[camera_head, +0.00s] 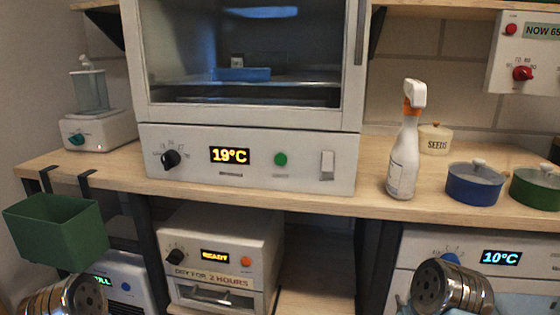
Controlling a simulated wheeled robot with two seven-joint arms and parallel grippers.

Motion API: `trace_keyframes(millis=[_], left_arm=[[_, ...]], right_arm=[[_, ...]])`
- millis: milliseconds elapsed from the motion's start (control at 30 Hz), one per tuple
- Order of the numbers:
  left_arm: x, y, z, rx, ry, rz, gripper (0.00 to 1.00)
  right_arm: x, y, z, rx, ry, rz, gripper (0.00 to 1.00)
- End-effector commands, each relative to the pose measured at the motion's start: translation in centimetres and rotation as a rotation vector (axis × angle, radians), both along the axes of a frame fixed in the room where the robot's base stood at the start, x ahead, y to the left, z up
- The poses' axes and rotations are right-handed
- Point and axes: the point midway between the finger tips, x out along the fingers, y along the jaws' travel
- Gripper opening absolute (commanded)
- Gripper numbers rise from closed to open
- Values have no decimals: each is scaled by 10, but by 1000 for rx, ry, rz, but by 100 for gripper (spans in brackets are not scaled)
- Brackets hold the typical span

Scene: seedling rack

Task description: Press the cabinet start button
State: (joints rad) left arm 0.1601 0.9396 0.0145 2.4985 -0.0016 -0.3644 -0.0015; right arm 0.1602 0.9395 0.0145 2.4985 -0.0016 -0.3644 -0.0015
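The cabinet (190,139) stands on the wooden bench, with a glass door above a white front panel. Its green round button (280,160) sits on that panel, right of the display (230,156) reading 19°C. Nothing covers the button or touches it. A black knob (170,159) is at the panel's left and a white rocker switch (327,163) at its right. Inside, behind the closed glass, a blue tray (243,74) rests on a shelf. Metallic parts of my two arms show at the bottom left and bottom right, but neither gripper's fingers are in view.
A spray bottle (403,160), seeds jar (435,139), blue pot (474,186) and green pot (536,188) stand right of the cabinet. A small white device (97,132) stands left. A green bin (57,232) hangs from the bench's front edge. A READY unit (222,240) sits below.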

Motion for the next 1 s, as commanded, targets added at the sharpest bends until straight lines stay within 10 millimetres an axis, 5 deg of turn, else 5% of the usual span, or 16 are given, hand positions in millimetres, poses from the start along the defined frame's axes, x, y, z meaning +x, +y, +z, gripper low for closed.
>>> trace_keyframes(millis=[333,1000], left_arm=[[0,0,0,0,0,0,64],[0,0,0,0,0,0,64]], right_arm=[[0,0,0,0,0,0,0],[0,0,0,0,0,0,0]])
